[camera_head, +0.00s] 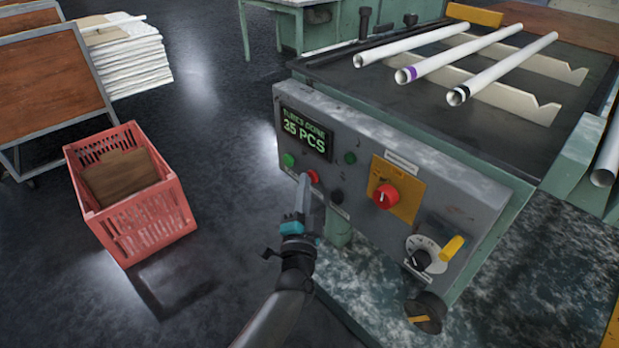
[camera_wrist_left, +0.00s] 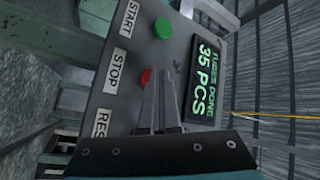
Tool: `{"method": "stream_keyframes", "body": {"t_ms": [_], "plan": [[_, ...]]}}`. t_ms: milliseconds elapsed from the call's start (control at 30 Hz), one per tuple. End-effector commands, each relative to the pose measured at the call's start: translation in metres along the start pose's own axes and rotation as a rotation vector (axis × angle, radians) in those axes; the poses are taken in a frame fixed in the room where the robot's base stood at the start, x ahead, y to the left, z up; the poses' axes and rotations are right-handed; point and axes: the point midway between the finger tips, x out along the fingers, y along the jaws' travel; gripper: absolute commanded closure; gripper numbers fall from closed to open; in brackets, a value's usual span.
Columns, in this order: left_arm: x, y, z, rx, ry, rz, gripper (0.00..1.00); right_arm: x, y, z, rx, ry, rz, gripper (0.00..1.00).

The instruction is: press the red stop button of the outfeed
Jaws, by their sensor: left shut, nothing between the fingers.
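The red stop button (camera_head: 313,176) sits on the grey control panel (camera_head: 362,143), below the display. In the left wrist view the red button (camera_wrist_left: 145,77) shows beside the label STOP (camera_wrist_left: 115,72), partly hidden by my fingers. My left gripper (camera_head: 304,180) is shut and empty, its fingertips pointing at the panel right by the red button. In the left wrist view the fingertips (camera_wrist_left: 165,80) overlap the button's edge. I cannot tell whether they touch it. My right gripper is not in view.
A green button (camera_head: 289,160) and a black button (camera_head: 336,196) flank the red one. A larger red button (camera_head: 386,196) sits on an orange plate. The display (camera_head: 305,132) reads 35 PCS. A red crate (camera_head: 150,229) stands on the floor at left.

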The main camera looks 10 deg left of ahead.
Motion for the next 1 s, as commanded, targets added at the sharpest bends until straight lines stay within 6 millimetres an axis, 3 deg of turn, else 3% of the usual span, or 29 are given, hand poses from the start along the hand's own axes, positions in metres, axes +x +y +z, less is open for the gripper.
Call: {"method": "stream_keyframes", "body": {"t_ms": [1000], "plan": [[-0.012,-0.009,0.008,-0.001,0.001,0.0,1.0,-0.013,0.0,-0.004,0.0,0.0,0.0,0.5]]}}
